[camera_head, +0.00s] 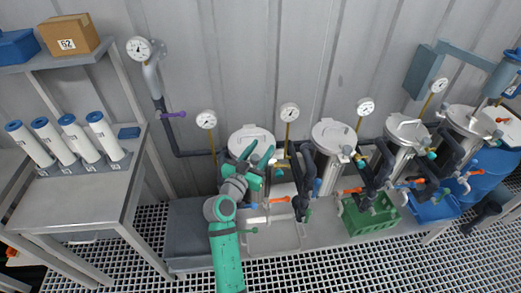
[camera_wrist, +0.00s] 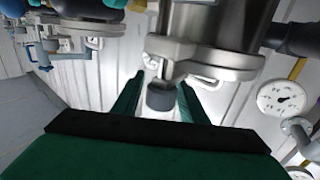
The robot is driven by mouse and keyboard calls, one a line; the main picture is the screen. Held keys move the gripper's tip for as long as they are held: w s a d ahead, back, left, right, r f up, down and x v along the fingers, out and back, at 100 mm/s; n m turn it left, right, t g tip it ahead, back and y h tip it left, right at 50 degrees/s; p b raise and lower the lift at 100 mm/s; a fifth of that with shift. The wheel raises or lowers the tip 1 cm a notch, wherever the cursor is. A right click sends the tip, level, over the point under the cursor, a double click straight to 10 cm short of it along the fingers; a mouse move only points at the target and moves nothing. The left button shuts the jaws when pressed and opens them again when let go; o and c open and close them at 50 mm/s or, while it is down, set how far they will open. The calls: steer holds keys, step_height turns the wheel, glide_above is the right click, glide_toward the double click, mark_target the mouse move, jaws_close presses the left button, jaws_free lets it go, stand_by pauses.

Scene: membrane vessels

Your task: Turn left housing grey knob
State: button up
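The left housing (camera_head: 250,138) is a metal vessel with a pale lid against the wall, partly hidden behind my arm. In the wrist view its steel body and clamp (camera_wrist: 205,60) fill the upper middle. The grey knob (camera_wrist: 161,97) is a short dark cylinder below that clamp. My gripper (camera_wrist: 158,92) has two green fingers, one on each side of the knob, with gaps showing, so it looks open. I cannot tell how deep the knob sits between them. In the head view my gripper (camera_head: 262,158) is in front of the left housing, and the knob is hidden.
More housings (camera_head: 333,137) stand to the right, with dark pipes and orange and teal valve handles between them. A pressure gauge (camera_wrist: 281,98) is close on the right in the wrist view. A green crate (camera_head: 370,217) sits on the bench. A table with white cartridges (camera_head: 58,138) is at left.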

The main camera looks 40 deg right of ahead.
mark_target(251, 156)
steer(key=c, duration=0.7)
steer(key=shift+c, duration=0.2)
